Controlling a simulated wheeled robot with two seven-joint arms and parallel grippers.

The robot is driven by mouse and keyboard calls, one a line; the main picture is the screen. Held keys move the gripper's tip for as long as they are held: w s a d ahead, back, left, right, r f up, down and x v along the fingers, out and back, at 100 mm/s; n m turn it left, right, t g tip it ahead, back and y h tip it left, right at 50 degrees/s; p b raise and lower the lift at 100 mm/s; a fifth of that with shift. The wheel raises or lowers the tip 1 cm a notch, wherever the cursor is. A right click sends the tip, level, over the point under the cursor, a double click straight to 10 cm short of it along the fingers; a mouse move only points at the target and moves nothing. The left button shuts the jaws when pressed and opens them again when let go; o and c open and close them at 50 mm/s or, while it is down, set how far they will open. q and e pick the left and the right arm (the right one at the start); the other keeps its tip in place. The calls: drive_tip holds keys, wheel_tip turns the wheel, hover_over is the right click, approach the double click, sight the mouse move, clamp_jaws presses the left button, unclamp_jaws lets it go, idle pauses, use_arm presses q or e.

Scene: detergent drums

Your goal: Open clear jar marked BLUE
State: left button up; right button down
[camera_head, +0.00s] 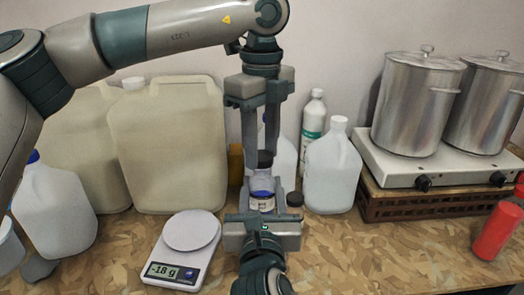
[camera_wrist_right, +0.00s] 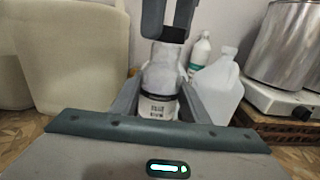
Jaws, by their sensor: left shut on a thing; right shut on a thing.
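A clear jar (camera_head: 262,184) with blue showing inside and a white label stands upright in the middle of the table. It also shows in the wrist view (camera_wrist_right: 160,78), where the label's writing is too small to read. My right gripper (camera_head: 263,194) is shut on the jar's body from the front. My left gripper (camera_head: 262,152) points down from above and is shut on the dark lid (camera_head: 265,160) at the jar's top. The lid also shows in the wrist view (camera_wrist_right: 173,35). I cannot tell whether lid and jar still touch.
A white jug (camera_head: 331,170) and a white bottle (camera_head: 313,118) stand behind right. A small black cap (camera_head: 294,199) lies right of the jar. A scale (camera_head: 186,250) is front left, large canisters (camera_head: 170,145) behind it.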

use_arm(q)
drive_tip(key=shift+r, duration=0.5)
drive_tip(key=shift+r, duration=1.9)
use_arm(e)
drive_tip(key=shift+r, duration=0.1)
